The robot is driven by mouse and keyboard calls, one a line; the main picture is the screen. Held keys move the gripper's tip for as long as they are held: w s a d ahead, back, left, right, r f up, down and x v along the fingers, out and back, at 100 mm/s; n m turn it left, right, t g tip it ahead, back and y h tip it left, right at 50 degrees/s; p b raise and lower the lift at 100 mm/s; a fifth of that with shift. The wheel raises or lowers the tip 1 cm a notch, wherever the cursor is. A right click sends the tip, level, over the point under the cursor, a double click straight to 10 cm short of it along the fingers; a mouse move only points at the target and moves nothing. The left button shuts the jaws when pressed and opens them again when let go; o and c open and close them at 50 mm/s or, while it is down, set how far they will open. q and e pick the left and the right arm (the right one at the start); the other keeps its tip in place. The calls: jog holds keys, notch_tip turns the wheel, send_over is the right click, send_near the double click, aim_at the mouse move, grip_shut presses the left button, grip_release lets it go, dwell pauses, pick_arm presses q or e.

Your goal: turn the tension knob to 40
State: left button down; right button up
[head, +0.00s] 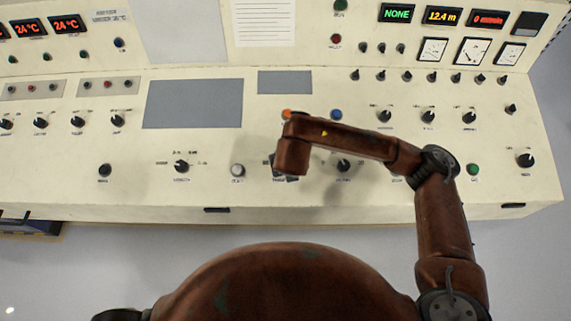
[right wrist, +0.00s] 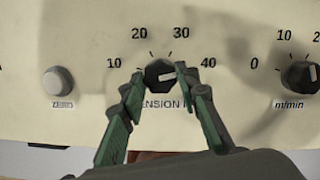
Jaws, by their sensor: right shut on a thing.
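The tension knob (right wrist: 160,73) is a black knob on the cream panel, with 10, 20, 30 and 40 printed around it. Its white pointer line points to the right and slightly up, roughly toward the 40 mark (right wrist: 207,62). My right gripper (right wrist: 163,84) is shut on the knob, with one green-black finger on each side. The fingers cover part of the TENSION label below it. In the head view my right arm reaches over the console, and its wrist hides most of the knob. My left gripper is in neither view.
On the console (head: 210,200), a white zero button (head: 237,170) stands left of the tension knob, and a m/min knob (right wrist: 300,75) stands to its right. An orange button (head: 288,114) and a blue button (head: 336,114) lie behind. Several other knobs and displays fill the panel.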

dwell(0.3)
jog(key=o, duration=1.2)
jog(key=shift+c, duration=0.2)
jog(key=shift+r, duration=0.15)
jog(key=v, duration=1.1)
jog(key=shift+s+r, duration=0.2)
jog(key=shift+r, duration=0.15)
